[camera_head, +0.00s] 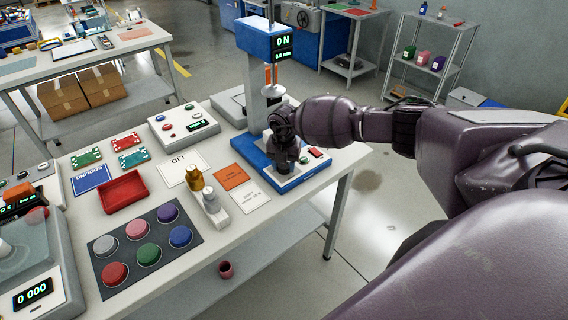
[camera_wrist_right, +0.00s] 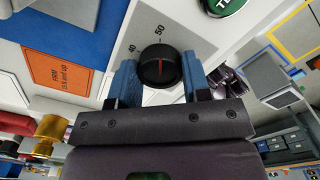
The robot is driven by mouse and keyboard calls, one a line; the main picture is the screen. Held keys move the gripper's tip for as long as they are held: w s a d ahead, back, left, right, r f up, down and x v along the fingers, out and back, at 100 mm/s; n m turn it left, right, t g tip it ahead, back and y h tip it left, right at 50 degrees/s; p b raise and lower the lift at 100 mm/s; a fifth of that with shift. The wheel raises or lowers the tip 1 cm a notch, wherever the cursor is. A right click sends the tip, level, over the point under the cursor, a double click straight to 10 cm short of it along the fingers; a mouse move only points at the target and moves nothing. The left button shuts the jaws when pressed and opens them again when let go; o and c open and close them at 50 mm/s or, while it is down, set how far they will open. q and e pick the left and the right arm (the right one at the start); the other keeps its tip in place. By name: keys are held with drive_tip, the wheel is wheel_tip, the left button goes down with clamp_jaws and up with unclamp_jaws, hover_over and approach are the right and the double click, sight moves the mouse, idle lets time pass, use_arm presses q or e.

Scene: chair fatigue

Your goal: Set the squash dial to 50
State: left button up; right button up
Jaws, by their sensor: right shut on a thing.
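The squash dial (camera_wrist_right: 158,66) is a round black knob with a red pointer line, on a light grey panel. In the right wrist view the numbers 40 and 50 are printed beyond it, with 50 near the top. In the head view my right gripper (camera_head: 284,155) is over the blue-based press (camera_head: 262,62) and hides the dial. My left gripper is not in view.
A green button (camera_wrist_right: 224,4) is near the dial.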

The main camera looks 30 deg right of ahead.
sight(284, 165)
drive_tip(key=o, duration=0.9)
wheel_tip(284, 165, up, 11)
drive_tip(key=shift+f+b, duration=0.1)
drive_tip(key=shift+b, duration=0.25)
